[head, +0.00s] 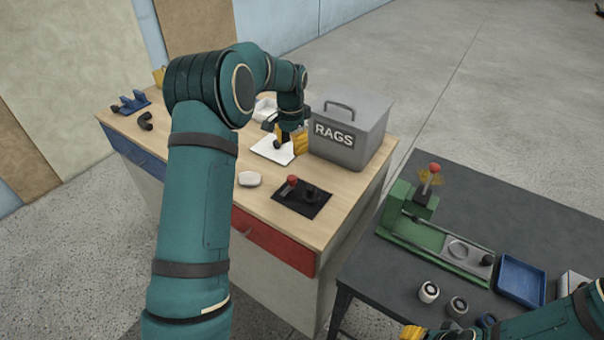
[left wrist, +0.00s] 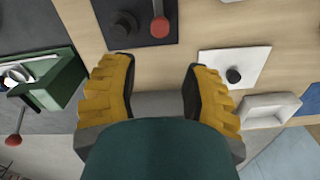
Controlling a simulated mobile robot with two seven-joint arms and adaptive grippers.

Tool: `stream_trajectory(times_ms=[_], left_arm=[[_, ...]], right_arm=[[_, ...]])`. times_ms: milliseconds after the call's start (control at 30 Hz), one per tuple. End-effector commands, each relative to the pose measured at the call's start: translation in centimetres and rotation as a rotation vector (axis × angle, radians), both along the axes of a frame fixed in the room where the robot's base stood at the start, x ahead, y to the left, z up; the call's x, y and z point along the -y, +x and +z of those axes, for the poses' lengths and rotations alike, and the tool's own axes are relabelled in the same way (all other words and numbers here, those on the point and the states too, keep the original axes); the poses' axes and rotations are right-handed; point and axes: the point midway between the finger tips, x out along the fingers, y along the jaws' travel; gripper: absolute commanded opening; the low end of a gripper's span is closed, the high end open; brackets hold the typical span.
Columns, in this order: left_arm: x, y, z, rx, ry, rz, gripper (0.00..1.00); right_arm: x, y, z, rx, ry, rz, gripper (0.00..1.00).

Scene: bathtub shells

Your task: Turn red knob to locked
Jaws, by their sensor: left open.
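Two red knobs show. One red knob (head: 292,180) tops a short lever on a black plate (head: 290,200) on the wooden bench, beside a black knob (head: 311,191). It also shows in the left wrist view (left wrist: 160,27). The other red knob (head: 434,168) tops a lever on a green fixture (head: 405,229) on the dark table. No locked marking is readable. My left gripper (head: 289,147) is open and empty above the bench, between a white plate (head: 266,150) and the grey box, apart from both red knobs. My right gripper (head: 412,332) shows only partly at the bottom edge.
A grey RAGS box (head: 350,137) stands close right of my left gripper. A white block (head: 249,179) lies near the black plate. A blue tray (head: 521,280) and several round parts sit on the dark table. A gap separates bench and table.

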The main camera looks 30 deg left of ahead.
Motion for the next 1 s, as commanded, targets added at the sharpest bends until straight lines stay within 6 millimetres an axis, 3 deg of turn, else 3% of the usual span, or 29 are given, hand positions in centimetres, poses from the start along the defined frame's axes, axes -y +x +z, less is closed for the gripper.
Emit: stream_trajectory(times_ms=[600, 800, 1000], left_arm=[[0.0, -0.1, -11.1, -0.003, -0.001, 0.001, 0.47], [0.0, -0.1, -12.9, 0.000, -0.001, 0.001, 0.47], [0.0, 0.0, -13.2, 0.000, -0.001, 0.001, 0.47]], right_arm=[[0.0, 0.0, -0.4, 0.000, -0.001, 0.000, 0.47], [0.0, 0.0, -0.5, 0.000, -0.001, 0.000, 0.47], [0.0, 0.0, -0.5, 0.000, -0.001, 0.000, 0.47]])
